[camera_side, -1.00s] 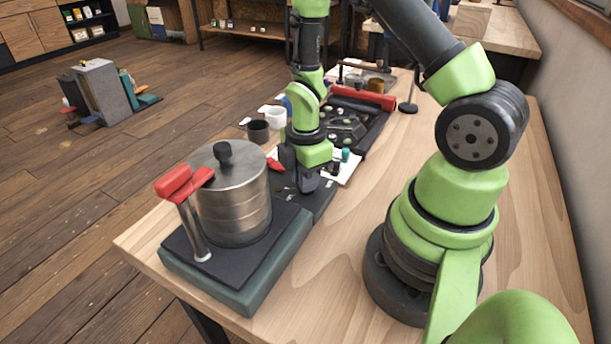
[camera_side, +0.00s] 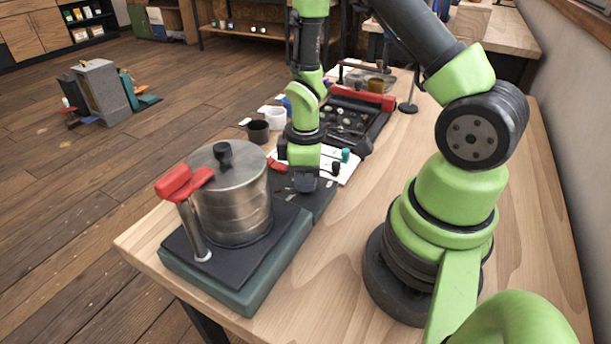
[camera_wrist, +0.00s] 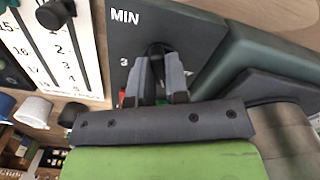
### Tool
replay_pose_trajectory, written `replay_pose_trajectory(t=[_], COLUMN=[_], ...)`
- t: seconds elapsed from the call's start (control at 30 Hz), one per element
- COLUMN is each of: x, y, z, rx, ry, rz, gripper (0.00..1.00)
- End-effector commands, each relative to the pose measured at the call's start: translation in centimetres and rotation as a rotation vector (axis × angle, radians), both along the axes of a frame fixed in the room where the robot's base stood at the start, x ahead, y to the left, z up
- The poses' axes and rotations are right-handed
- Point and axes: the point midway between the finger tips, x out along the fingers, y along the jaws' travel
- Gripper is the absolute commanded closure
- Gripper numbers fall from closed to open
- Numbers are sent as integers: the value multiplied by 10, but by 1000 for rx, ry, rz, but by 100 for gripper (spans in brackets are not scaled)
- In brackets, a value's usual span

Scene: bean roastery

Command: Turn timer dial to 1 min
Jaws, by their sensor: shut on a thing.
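The timer panel is a dark grey plate with a white "MIN" and a "3" in the wrist view (camera_wrist: 190,25); it also shows in the side view (camera_side: 322,196). The black timer dial (camera_wrist: 154,48) stands between my two grey fingers. My gripper (camera_wrist: 159,66) is shut on the dial, low over the panel; it also shows in the side view (camera_side: 304,186). The fingers and my gripper body hide much of the dial face. I cannot read where the dial points.
A metal canister (camera_side: 235,205) with a red-handled lever (camera_side: 180,183) stands on a teal base at the front. A white scale card (camera_wrist: 70,55) with black knobs lies beside the panel. A white cup (camera_side: 275,118) and dark cup (camera_side: 258,131) stand behind. The tabletop right of the panel is clear.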

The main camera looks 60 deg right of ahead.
Motion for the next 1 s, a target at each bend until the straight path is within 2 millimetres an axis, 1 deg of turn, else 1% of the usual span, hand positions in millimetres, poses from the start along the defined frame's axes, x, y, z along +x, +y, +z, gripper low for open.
replay_pose_trajectory(t=[0.3, 0.7, 0.73, 0.77, 0.8, 0.83, 1.0], x=[1, 2, 2, 2, 2, 1, 1], y=[0, 0, 0, 0, 0, 0, 0], z=[1, 1, 1, 1, 1, 1, 0], rx=[-1, -1, -1, -1, -1, -1, -1], ry=[-5, -6, -6, -6, -5, -5, -3], rz=[-78, -82, -82, -82, -82, -82, -83], gripper=[100, 100, 81, 74, 64, 60, 60])
